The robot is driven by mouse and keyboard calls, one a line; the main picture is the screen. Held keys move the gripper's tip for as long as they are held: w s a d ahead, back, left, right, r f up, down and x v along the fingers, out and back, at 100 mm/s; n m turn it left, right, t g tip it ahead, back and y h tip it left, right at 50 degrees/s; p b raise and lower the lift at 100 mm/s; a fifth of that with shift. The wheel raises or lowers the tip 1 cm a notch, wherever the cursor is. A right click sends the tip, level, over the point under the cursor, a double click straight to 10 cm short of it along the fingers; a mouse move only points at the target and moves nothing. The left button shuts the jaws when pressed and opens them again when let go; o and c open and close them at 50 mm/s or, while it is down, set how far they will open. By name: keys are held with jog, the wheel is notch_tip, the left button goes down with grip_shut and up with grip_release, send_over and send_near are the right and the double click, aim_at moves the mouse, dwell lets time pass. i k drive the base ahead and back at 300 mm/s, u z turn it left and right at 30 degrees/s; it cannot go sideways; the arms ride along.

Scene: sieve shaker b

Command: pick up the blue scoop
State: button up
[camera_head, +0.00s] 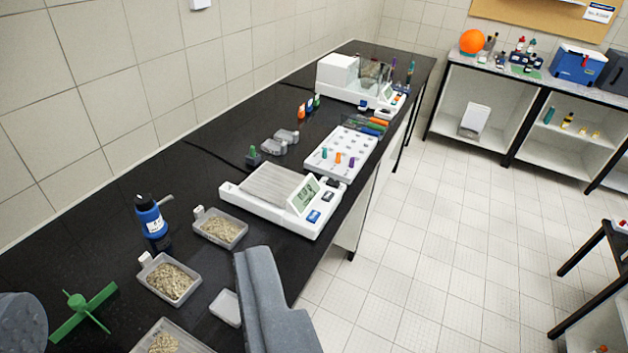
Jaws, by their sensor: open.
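A small rack or tray (352,125) on the far half of the black bench holds slim orange, green and blue handles. The blue handle (371,131) among them may be the blue scoop; at this size I cannot tell its shape. It lies behind the white tube rack. My gripper (265,295) shows as a grey part at the bottom middle, over the front edge of the bench. It is open, with nothing seen in it, and is well short of the blue handle.
A white balance (282,198), a white tube rack (341,152), a blue bottle (150,221) and grain trays (170,278) stand on the bench (190,180). A green cross-shaped piece (82,312) is at lower left. The tiled floor (430,260) to the right is clear.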

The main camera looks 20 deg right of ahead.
aim_at(362, 129)
jog(key=z, duration=0.4)
jog(key=i, duration=0.7)
jog(key=z, duration=1.05)
jog(key=i, duration=2.5)
jog(key=u, duration=0.8)
jog(key=i, duration=0.4)
jog(key=u, duration=0.25)
jog(key=k, duration=0.85)
jog(key=u, duration=0.2)
jog(key=i, duration=0.65)
jog(key=z, duration=0.1)
